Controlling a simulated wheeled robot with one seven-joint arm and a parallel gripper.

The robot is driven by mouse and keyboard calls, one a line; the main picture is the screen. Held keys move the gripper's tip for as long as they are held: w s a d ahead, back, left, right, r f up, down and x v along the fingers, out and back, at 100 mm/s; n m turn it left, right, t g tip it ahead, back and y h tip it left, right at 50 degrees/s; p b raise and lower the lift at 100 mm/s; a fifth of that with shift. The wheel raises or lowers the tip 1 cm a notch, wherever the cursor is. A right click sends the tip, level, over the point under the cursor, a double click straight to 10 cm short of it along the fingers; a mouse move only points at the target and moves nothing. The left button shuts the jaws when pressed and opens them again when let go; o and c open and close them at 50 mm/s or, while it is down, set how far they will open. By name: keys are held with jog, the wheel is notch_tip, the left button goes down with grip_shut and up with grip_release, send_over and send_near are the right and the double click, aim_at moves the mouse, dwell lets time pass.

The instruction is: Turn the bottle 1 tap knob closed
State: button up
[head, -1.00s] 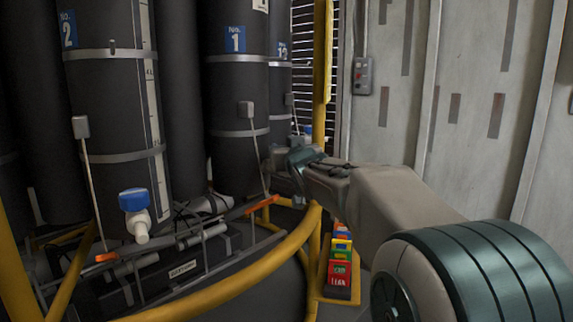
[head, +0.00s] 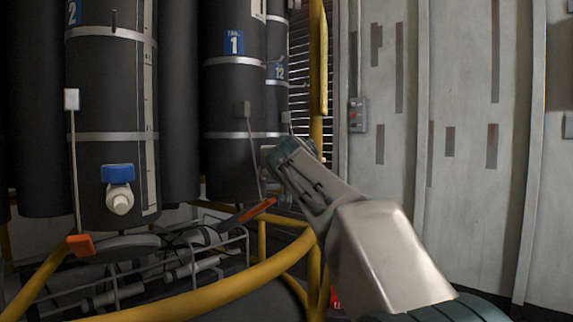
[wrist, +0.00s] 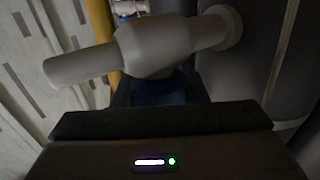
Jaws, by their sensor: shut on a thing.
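Bottle 1 (head: 228,95) is a tall dark cylinder with a blue number 1 label, left of centre in the head view. My gripper (head: 268,158) is at its lower right side and hides its tap there. In the wrist view, the pale tap body (wrist: 158,45) runs across the top and meets the dark bottle at right, its spout pointing left. The blue tap knob (wrist: 158,92) is partly seen below the tap body, between the dark fingers of my gripper (wrist: 160,88), which is shut on it. The knob's exact angle is hard to tell.
Bottle 2 (head: 90,90) stands to the left with its own blue-knobbed tap (head: 118,174). A yellow rail (head: 225,290) curves in front, and a yellow post (head: 318,80) stands right of bottle 1. A grey panelled wall (head: 460,120) is at right.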

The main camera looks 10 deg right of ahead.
jog(key=shift+a+f+m+h+b, duration=0.1)
jog(key=shift+f+m+h+b, duration=0.15)
jog(key=shift+m+h+b, duration=0.45)
jog(key=m+g+h, duration=0.1)
jog(key=h, duration=0.1)
jog(key=shift+r+h, duration=0.1)
jog(key=shift+h, duration=0.3)
jog(key=m+g+h, duration=0.2)
jog(key=m+h, duration=0.1)
jog(key=shift+s+d+r+h, duration=0.1)
jog(key=shift+d+r+h, duration=0.05)
jog(key=shift+d+h, duration=0.15)
jog(key=m+g+h, duration=0.2)
jog(key=shift+s+d+r+h+p, duration=0.1)
jog(key=shift+d+r+h+p, duration=0.1)
jog(key=shift+h+p, duration=0.15)
jog(key=shift+s+d+m+g+h+p, duration=0.1)
jog(key=shift+s+m+g+h+p, duration=0.1)
jog(key=shift+m+g+h+p, duration=0.95)
jog(key=shift+r+g, duration=0.1)
jog(key=shift+g, duration=0.25)
jog(key=o, duration=1)
